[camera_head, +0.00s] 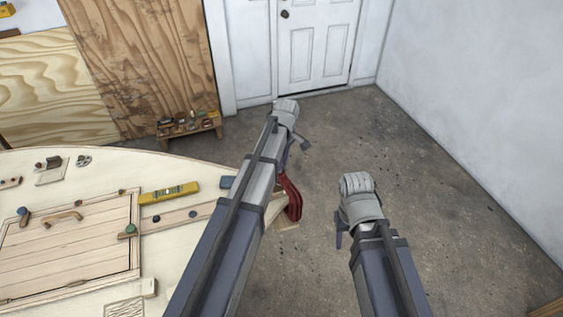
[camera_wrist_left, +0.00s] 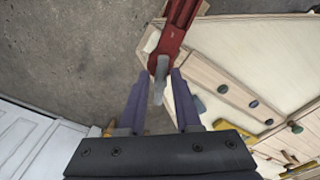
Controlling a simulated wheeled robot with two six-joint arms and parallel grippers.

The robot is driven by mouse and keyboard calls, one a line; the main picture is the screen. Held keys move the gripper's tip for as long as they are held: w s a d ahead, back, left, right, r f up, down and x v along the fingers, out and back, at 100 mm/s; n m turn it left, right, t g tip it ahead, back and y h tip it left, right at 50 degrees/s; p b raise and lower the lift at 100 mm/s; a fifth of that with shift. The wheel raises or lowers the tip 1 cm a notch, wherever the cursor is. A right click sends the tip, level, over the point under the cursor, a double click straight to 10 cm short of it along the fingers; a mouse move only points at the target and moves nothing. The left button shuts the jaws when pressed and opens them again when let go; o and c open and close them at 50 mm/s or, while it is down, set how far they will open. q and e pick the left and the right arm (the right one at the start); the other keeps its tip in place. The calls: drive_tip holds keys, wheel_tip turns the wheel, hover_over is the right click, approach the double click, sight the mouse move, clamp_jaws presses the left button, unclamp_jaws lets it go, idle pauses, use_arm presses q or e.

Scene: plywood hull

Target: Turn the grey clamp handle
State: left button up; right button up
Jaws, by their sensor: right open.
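A red clamp (camera_head: 291,198) sits at the right edge of the pale plywood panel (camera_head: 110,168). In the left wrist view the clamp (camera_wrist_left: 178,28) enters from the top, with its grey handle (camera_wrist_left: 159,86) pointing down. My left gripper (camera_wrist_left: 158,78) is open, with one purple finger on each side of the handle and gaps visible on both sides. In the head view my left gripper (camera_head: 284,160) is partly hidden by its own arm, beyond the clamp. My right gripper (camera_head: 339,236) is over bare floor, right of the clamp, open and apart from it.
A yellow level (camera_head: 169,193), a wooden hatch (camera_head: 70,250) and several small fittings are on the panel. A low wooden bench (camera_head: 190,130) with small items stands behind it. A white door (camera_head: 318,42) is at the back.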

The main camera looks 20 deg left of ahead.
use_arm(q)
drive_tip(key=shift+o, duration=1.3)
drive_tip(key=shift+a+r, duration=0.1)
drive_tip(key=shift+r, duration=0.05)
drive_tip(key=r+p, duration=0.7)
drive_tip(key=p, duration=0.1)
drive_tip(key=shift+s+d+r, duration=0.15)
drive_tip(key=shift+d+r, duration=0.15)
